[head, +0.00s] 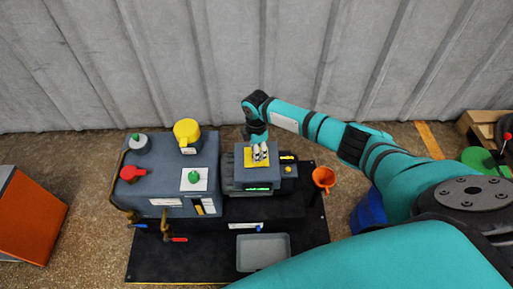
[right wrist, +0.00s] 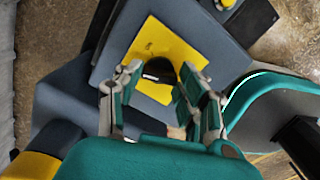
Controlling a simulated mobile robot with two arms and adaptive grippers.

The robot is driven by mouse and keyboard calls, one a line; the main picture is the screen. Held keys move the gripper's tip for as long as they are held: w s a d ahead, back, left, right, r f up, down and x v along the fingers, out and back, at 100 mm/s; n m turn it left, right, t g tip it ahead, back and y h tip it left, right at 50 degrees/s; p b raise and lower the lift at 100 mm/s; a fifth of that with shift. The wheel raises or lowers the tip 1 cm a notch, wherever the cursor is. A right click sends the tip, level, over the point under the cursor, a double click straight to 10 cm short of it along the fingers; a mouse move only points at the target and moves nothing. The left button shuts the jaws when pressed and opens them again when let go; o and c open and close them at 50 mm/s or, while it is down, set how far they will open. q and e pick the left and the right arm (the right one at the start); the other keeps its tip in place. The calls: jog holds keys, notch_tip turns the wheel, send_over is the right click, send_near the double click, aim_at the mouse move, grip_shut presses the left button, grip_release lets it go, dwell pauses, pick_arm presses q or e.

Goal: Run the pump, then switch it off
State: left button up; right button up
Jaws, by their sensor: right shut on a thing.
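The pump unit is a dark grey box (head: 234,179) with a small green lit display (head: 258,188) on its front. A yellow plate (head: 248,160) lies on its top and also shows in the right wrist view (right wrist: 152,38). A black rounded knob (right wrist: 158,69) stands on this plate. My right gripper (head: 260,153) is over the plate, with its fingers shut on either side of the knob; the fingers hide the knob in the head view. My left gripper is not in view.
Left of it stands a larger grey-blue housing (head: 155,190) with a red knob (head: 131,173), a green button (head: 194,176) and a yellow cap (head: 187,130). A grey tray (head: 264,252) lies in front. An orange funnel (head: 323,177) is at right, near a blue drum (head: 369,211).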

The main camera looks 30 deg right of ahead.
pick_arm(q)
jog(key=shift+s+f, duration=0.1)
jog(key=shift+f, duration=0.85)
pick_arm(e)
jog(key=shift+n, duration=1.2)
jog(key=o, duration=1.2)
jog(key=shift+c, duration=0.2)
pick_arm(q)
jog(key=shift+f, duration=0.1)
pick_arm(e)
jog(key=shift+r, duration=0.1)
notch_tip(320, 180, up, 12)
jog(key=shift+a, duration=0.1)
